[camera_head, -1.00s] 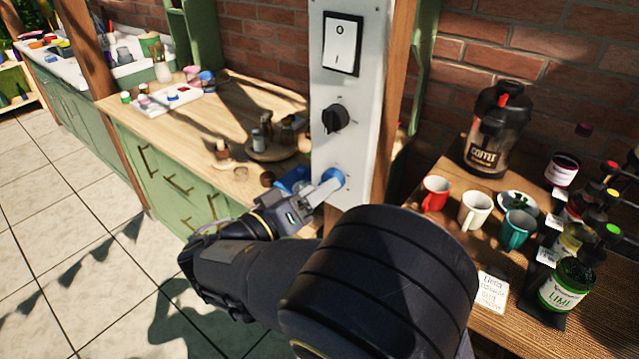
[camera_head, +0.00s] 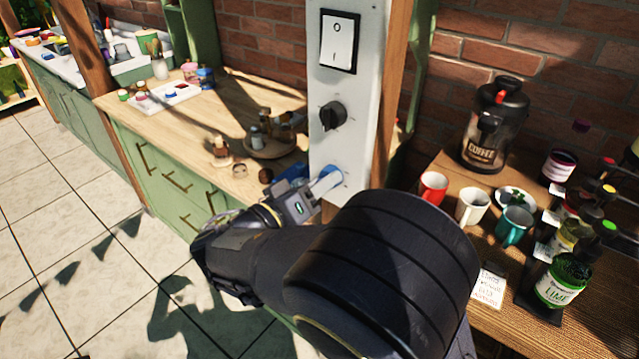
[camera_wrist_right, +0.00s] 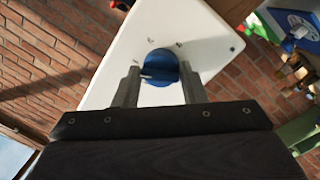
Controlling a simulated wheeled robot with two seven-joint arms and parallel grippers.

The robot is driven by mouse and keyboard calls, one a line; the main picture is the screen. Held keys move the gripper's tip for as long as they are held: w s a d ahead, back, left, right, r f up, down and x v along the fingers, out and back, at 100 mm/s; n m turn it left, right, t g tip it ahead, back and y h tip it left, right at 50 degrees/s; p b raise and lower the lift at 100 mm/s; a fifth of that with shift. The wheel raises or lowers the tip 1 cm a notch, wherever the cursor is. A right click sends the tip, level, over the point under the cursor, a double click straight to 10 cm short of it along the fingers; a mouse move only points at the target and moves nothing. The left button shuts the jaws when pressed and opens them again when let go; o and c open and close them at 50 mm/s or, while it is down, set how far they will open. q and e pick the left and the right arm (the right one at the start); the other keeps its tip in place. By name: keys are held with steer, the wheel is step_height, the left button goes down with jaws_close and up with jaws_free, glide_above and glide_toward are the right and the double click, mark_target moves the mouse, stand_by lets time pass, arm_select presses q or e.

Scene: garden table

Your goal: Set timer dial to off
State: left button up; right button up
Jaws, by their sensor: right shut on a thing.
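A white panel on a wooden post carries a blue dial (camera_head: 331,172) at its lower part; the dial also shows in the wrist view (camera_wrist_right: 161,66). My right gripper (camera_head: 322,186) is at this dial. In the wrist view its two fingers (camera_wrist_right: 160,76) are shut on the dial, one on each side. A pale mark on the dial's face points left in the wrist view. Small marks on the panel around it are too small to read. A black knob (camera_head: 332,115) sits above the blue dial. My left gripper is not in view.
A white rocker switch (camera_head: 339,41) is at the panel's top. On the right counter stand a coffee jar (camera_head: 494,125), a red mug (camera_head: 432,187), a white mug (camera_head: 472,207), a teal mug (camera_head: 514,225) and several bottles. A wooden counter (camera_head: 215,120) lies behind the panel on the left.

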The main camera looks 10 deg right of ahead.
steer(key=shift+n, duration=0.3)
steer(key=shift+f+n+t+p, duration=0.2)
steer(key=shift+n+p, duration=0.8)
steer(key=shift+n, duration=1.7)
steer(key=shift+n+t+p, duration=0.3)
steer(key=shift+n+p, duration=0.65)
steer(key=shift+n, duration=1.75)
steer(key=shift+f, duration=0.1)
steer(key=o, duration=0.8)
steer(key=shift+o, duration=0.8)
